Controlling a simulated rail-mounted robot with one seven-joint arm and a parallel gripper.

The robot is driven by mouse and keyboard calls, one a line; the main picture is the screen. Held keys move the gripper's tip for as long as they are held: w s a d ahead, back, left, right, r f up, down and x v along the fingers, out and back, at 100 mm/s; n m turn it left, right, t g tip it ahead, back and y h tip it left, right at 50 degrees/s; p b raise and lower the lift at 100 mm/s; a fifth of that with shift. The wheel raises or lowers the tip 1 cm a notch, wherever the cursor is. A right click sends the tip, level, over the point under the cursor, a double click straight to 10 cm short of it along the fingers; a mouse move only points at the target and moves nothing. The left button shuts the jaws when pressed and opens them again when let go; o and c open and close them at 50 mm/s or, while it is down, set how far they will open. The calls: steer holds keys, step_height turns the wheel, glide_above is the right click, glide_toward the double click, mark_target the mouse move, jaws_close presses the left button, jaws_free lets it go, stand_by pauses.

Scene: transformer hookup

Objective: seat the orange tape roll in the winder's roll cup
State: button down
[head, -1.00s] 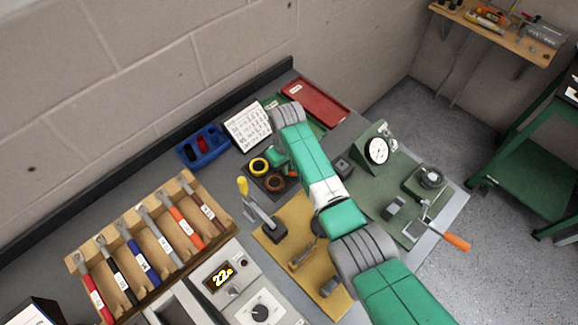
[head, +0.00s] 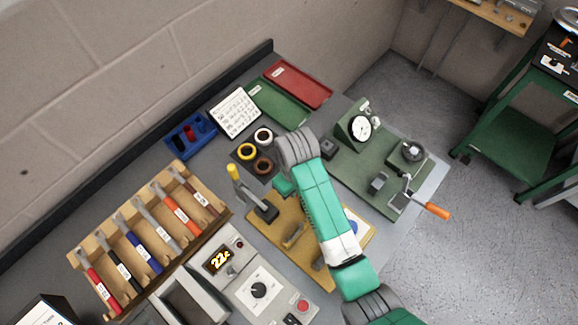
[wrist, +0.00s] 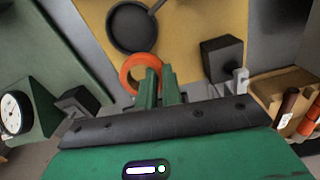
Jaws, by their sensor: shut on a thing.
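The orange tape roll (wrist: 138,74) shows in the wrist view as a ring at my fingertips. My gripper (wrist: 160,76) is shut on its rim, above the table. In the head view only the green gripper body (head: 284,187) shows, at the near end of the tape tray; the fingertips and the orange roll are hidden by my arm. The green plate with a dial gauge and an orange-handled crank (head: 437,210) stands to the right. A round grey fixture (head: 412,150) sits on it; I cannot tell whether this is the winder's roll cup.
A yellow-handled lever (head: 235,180) rises from the yellow board (head: 290,262). A black round dish (wrist: 132,30) shows in the wrist view. A tool rack (head: 150,235) is left.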

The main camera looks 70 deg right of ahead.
steer(key=shift+s+a, duration=0.25)
stand_by(0.3)
steer(key=shift+w+a+r, duration=0.15)
steer(key=shift+w+r, duration=0.05)
steer(key=shift+r, duration=0.1)
steer(key=w+a+r+n+p, duration=0.3)
steer(key=w+a+r+p, duration=0.6)
steer(key=w+a, duration=0.3)
steer(key=w+a+r+n+p, duration=0.1)
steer(key=w+a+r+p, duration=0.1)
steer(key=a, duration=0.8)
steer(key=w+a+r+n+p, duration=0.1)
steer(key=a+r+p, duration=0.4)
steer(key=a, duration=0.5)
steer(key=shift+w+a+r+n, duration=0.25)
steer(key=shift+w+r+n, duration=0.15)
steer(key=shift+w+r, duration=0.4)
steer(key=shift+s+d+r, duration=0.1)
